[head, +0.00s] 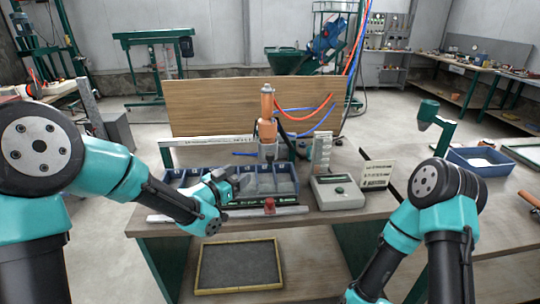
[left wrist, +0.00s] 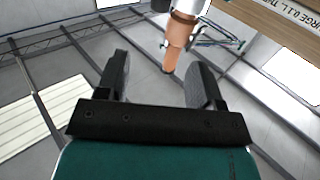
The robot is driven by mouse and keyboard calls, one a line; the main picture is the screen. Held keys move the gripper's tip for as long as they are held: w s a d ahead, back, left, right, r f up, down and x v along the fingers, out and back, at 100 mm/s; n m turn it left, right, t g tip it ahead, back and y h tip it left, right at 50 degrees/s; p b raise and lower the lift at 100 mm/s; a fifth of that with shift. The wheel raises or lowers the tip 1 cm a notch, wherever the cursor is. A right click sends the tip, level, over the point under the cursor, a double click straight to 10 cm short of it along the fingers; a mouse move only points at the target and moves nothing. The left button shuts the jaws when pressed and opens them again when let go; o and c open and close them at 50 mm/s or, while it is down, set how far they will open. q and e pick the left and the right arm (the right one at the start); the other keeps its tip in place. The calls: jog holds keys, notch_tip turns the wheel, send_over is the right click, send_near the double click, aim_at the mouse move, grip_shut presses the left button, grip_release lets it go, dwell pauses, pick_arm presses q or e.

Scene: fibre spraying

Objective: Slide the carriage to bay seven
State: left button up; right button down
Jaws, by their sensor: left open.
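A copper-coloured spray head (head: 267,128) stands upright over the row of blue bays (head: 285,180), near their right part, in front of a pale printed rail (head: 210,141). A red block (head: 269,205) sits at the front strip below the bays. I cannot tell which of these parts is the carriage, and the bay numbers are too small to read. My left gripper (head: 236,182) is over the bays, left of the spray head. In the left wrist view its fingers (left wrist: 158,85) are open and empty, with the copper spray head (left wrist: 178,40) beyond them. My right gripper is outside the frame.
A grey box with a display (head: 338,192) and a printed card (head: 377,173) stand right of the bays. A wooden board (head: 215,95) rises behind. Orange and blue hoses (head: 355,50) hang near the spray head. A blue tray (head: 480,161) lies on the right bench.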

aim_at(267, 156)
pick_arm(q)
jog(key=x, duration=1.6)
jog(key=shift+c, duration=0.2)
grip_shut()
